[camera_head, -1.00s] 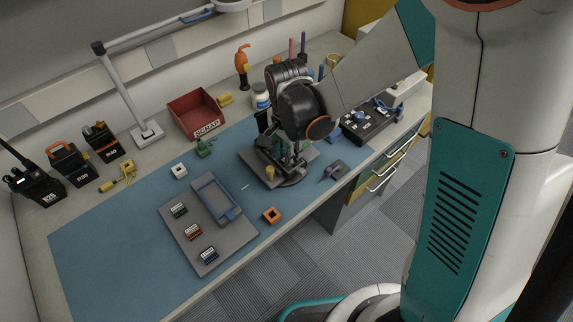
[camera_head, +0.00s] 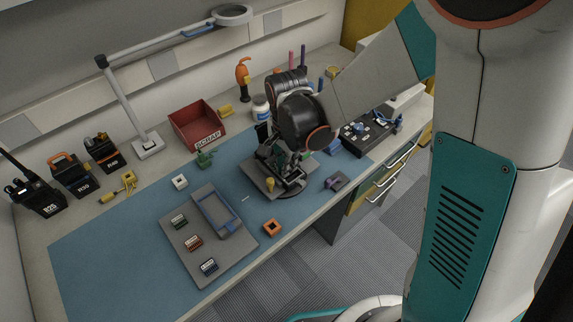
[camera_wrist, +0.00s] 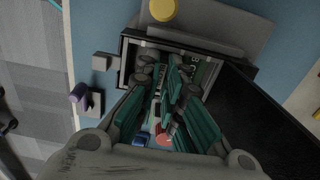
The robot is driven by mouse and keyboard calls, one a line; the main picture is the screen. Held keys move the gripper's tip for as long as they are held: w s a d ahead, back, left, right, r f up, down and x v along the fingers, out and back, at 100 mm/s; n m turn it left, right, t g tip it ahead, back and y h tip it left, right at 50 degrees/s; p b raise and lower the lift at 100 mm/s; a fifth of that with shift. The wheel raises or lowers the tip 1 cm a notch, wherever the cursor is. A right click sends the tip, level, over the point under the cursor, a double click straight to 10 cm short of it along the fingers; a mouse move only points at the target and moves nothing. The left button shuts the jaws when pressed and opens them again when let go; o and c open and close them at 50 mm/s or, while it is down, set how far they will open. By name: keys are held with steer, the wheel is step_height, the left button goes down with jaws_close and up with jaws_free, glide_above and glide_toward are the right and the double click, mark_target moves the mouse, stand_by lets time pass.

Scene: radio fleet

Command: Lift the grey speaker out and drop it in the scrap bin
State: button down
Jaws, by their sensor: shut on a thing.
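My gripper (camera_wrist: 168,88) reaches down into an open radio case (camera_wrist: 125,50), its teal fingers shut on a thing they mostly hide. I take it to be the grey speaker, but its outline cannot be made out. Green circuit board shows around the fingertips. In the head view, my gripper (camera_head: 291,172) is over the grey work stand (camera_head: 254,176) and the arm hides most of the radio. The red scrap bin (camera_head: 203,136), labelled SCRAP, stands open at the back of the bench, left of my gripper. I see nothing in the part of it that shows.
A lamp (camera_head: 127,105) rises behind the bin's left. A white bottle (camera_head: 260,108) and an orange-handled tool (camera_head: 243,78) stand right of the bin. Several radios (camera_head: 72,178) line the left. A grey parts tray (camera_head: 180,256) lies in front. The blue mat (camera_head: 100,265) is clear at left.

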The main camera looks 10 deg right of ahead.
step_height(320, 180, up, 19)
steer(key=p, duration=1.3)
steer(key=shift+r, duration=0.15)
step_height(320, 180, up, 4)
steer(key=p, duration=0.2)
steer(key=shift+p, duration=0.3)
steer(key=shift+f, duration=0.2)
